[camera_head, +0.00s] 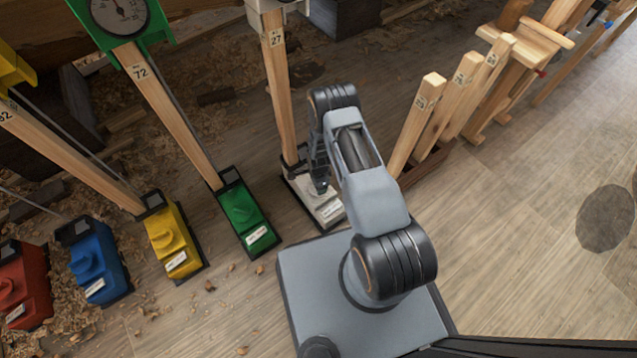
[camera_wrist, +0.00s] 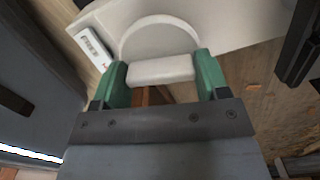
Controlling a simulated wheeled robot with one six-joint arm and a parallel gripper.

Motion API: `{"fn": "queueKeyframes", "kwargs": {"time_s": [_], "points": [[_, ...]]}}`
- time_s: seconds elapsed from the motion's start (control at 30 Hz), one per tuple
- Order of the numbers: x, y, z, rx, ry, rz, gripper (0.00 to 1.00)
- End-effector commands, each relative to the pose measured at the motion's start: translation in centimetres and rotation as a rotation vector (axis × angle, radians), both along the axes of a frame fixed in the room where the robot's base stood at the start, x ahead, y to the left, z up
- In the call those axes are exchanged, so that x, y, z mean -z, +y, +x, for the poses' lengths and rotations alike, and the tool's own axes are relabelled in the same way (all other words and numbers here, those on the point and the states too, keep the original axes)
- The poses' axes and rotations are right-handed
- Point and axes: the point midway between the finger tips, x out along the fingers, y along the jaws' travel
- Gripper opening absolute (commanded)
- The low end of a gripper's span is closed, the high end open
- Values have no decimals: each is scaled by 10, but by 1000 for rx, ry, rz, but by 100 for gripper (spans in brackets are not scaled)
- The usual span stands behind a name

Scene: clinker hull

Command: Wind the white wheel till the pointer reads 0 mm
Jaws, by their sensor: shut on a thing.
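The white unit (camera_head: 328,210) stands on the floor at the foot of a post marked 27, partly hidden by my arm. In the wrist view the white wheel (camera_wrist: 160,38) shows as a round disc with a raised bar across it, on a white housing (camera_wrist: 230,22). My gripper (camera_wrist: 162,75) has its green fingertips on either side of that bar and is shut on it. In the head view my gripper (camera_head: 320,182) reaches down at the white unit. The white head (camera_head: 270,5) of this post is cut off at the top edge; its pointer and scale are not visible.
A green unit (camera_head: 245,218), a yellow unit (camera_head: 173,240), a blue unit (camera_head: 95,262) and a red unit (camera_head: 22,288) stand in a row to the left. Wooden posts (camera_head: 415,125) stand close on the right. Open floor (camera_head: 530,200) lies farther right.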

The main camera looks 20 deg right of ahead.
Motion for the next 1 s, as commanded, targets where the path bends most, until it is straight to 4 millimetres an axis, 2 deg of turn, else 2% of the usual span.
{"fn": "queueKeyframes", "kwargs": {"time_s": [0.2,0.23,0.47,0.77,0.87,1.0], "points": [[0,-1,0,2,-1,0,44],[0,-1,0,2,-1,0,71],[0,0,0,-1,-1,0,93],[-4,1,0,-2,-1,0,94],[-14,0,0,-2,-1,0,94],[-42,0,1,-1,-3,0,94]]}}
